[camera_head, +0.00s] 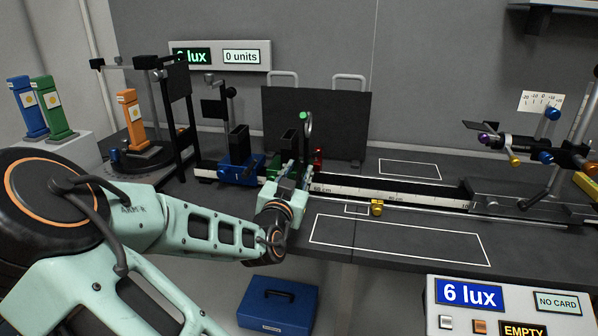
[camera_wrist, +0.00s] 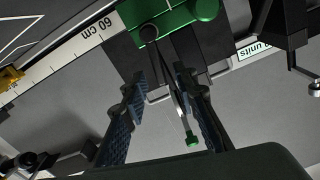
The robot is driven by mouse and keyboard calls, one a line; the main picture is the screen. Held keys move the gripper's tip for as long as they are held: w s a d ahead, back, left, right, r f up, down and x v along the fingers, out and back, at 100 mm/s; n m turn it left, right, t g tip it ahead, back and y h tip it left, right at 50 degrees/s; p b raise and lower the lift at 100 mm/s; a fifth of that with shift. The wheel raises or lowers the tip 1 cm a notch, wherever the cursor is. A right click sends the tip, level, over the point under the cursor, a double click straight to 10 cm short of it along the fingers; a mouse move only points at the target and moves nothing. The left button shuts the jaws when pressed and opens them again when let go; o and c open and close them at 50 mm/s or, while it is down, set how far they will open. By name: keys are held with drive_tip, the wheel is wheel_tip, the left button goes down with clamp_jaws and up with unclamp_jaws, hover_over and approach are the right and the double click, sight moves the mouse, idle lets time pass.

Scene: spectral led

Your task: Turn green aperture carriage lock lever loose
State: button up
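The green aperture carriage (camera_wrist: 175,28) sits on the rail near the 60 cm mark in the wrist view. Its lock lever (camera_wrist: 186,122) is a thin dark rod with a green tip, slanting from a dark round pivot. My gripper (camera_wrist: 160,78) is open, with one ribbed finger on each side of the lever. The lever is closer to the right finger; whether they touch I cannot tell. In the head view my gripper (camera_head: 290,188) is at the front of the green carriage (camera_head: 288,163), and my arm hides much of the carriage and the lever.
A blue carriage (camera_head: 236,168) stands left of the green one on the rail. A small red part (camera_head: 318,158) is close on the right. A gold knob (camera_head: 377,208) sits in front of the scale (camera_head: 400,192). A dark panel (camera_head: 335,122) stands behind.

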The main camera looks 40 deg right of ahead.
drive_tip(key=shift+w+d, duration=0.3)
drive_tip(key=shift+d, duration=0.1)
clamp_jaws()
drive_tip(key=shift+r, duration=0.1)
drive_tip(key=shift+w+a+f+n+p, duration=0.15)
drive_tip(key=shift+w+a+n+p, duration=0.35)
drive_tip(key=shift+n+p, duration=0.75)
drive_tip(key=shift+w+a+f+n+p, duration=0.15)
drive_tip(key=shift+w+a+n+p, duration=0.35)
drive_tip(key=shift+n, duration=1.4)
drive_tip(key=shift+w+a+f+n+p, duration=0.15)
drive_tip(key=shift+w+a+n+p, duration=0.25)
drive_tip(key=shift+n+p, duration=0.95)
drive_tip(key=shift+w+d+n, duration=0.1)
drive_tip(key=shift+w+n, duration=0.05)
drive_tip(key=shift+n, duration=0.15)
